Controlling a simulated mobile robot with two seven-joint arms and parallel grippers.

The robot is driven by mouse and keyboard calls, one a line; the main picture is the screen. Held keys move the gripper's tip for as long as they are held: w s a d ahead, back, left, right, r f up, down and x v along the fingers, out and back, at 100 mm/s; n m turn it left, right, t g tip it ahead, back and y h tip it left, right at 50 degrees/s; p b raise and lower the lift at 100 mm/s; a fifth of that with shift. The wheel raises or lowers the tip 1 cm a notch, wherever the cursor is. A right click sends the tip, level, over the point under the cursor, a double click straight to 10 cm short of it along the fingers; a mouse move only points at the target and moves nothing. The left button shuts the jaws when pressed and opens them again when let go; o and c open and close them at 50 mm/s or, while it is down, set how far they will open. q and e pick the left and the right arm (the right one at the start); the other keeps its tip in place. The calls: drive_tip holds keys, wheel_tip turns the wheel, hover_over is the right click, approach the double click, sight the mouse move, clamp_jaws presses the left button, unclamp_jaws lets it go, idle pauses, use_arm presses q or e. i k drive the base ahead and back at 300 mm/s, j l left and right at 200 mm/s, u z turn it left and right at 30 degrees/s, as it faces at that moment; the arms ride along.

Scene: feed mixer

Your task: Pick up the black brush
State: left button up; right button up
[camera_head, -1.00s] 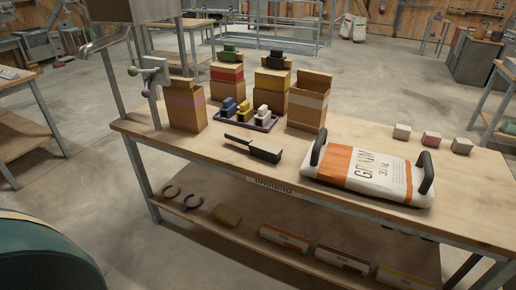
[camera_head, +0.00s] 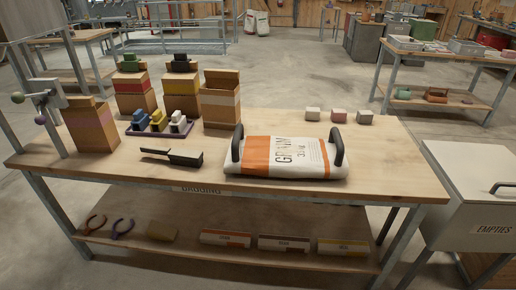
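The black brush (camera_head: 184,159) lies flat on the wooden workbench (camera_head: 385,165), near its front edge left of centre. Its thin handle points left and its thicker block end points right. It lies just left of the grain bag and in front of the small purple tray. Nothing covers it. Neither of my grippers shows in the head view.
The grain bag (camera_head: 285,157) with two black handles lies right of the brush. The purple tray (camera_head: 176,131) with small scoops, and several cardboard boxes (camera_head: 220,106), stand behind. Small blocks (camera_head: 338,115) sit at back right. A bin marked EMPTIES (camera_head: 478,205) stands right of the bench.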

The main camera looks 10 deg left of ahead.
sight(182, 157)
drive_tip(key=j+z, duration=0.15)
drive_tip(key=z, duration=0.25)
drive_tip(key=j+z, duration=0.1)
drive_tip(key=z, duration=0.3)
drive_tip(key=j+z, duration=0.2)
drive_tip(key=j, duration=0.15)
drive_tip(key=k+j+z, duration=0.25)
drive_tip(key=j+z, duration=0.2)
drive_tip(key=j, duration=0.25)
drive_tip(key=k+j, duration=0.15)
drive_tip(key=j, duration=0.2)
drive_tip(key=k+j+z, duration=0.15)
drive_tip(key=j, duration=0.15)
drive_tip(key=k+j, duration=0.15)
drive_tip(key=j, duration=0.2)
